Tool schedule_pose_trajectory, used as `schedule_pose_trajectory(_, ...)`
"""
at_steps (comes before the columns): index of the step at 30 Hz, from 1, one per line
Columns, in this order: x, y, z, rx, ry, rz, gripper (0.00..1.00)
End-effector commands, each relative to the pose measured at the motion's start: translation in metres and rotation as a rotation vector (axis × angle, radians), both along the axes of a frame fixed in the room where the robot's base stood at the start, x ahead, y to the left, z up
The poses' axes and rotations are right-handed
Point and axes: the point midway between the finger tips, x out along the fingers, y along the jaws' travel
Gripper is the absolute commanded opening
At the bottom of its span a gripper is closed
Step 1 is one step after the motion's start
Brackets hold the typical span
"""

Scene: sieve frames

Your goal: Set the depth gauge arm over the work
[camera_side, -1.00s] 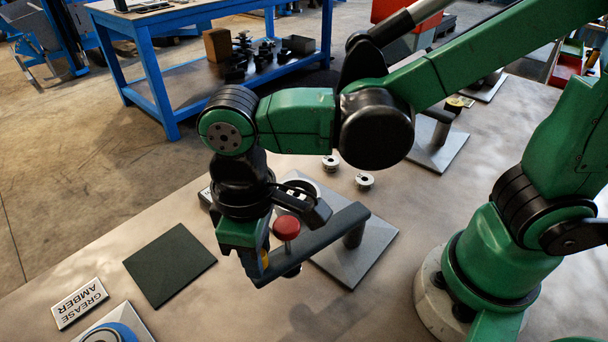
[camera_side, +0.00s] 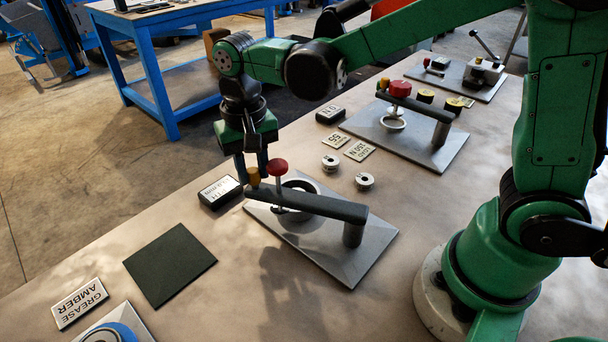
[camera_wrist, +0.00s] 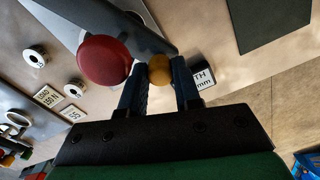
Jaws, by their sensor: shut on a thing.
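The depth gauge arm (camera_side: 318,206) is a dark bar on a post at the right of a grey plate (camera_side: 352,270). It carries a red-topped plunger (camera_side: 278,167) and a yellow knob (camera_side: 253,177) near its free end. A pale ring (camera_side: 303,184) around a dark opening lies on the plate, partly hidden by the bar. The plunger stands near the ring's left edge in the side view. My gripper (camera_side: 252,170) points down, shut on the yellow knob. The wrist view shows the knob (camera_wrist: 160,69) between my fingers, with the red top (camera_wrist: 104,61) beside it.
A labelled block (camera_side: 220,192) sits close left of the plate. Two small metal discs (camera_side: 331,163) (camera_side: 365,181) lie behind it. A second gauge station (camera_side: 440,158) stands further back.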

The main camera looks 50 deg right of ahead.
Motion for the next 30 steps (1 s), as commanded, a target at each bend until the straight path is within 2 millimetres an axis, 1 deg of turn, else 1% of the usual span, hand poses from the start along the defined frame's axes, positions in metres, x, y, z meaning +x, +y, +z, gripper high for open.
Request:
schedule_pose_trajectory(1, 0.003, -0.007, 0.0, 0.0, 0.0, -0.045, 0.0)
schedule_pose_trajectory(6, 0.009, -0.028, 0.0, 0.0, 0.0, -0.18, 0.0)
schedule_pose_trajectory(15, 0.013, -0.053, 0.0, 0.0, -0.001, -0.342, 0.0)
schedule_pose_trajectory(21, 0.014, -0.061, 0.0, 0.0, -0.001, -0.391, 0.0)
schedule_pose_trajectory(30, 0.014, -0.063, 0.0, 0.0, 0.0, -0.404, 0.0)
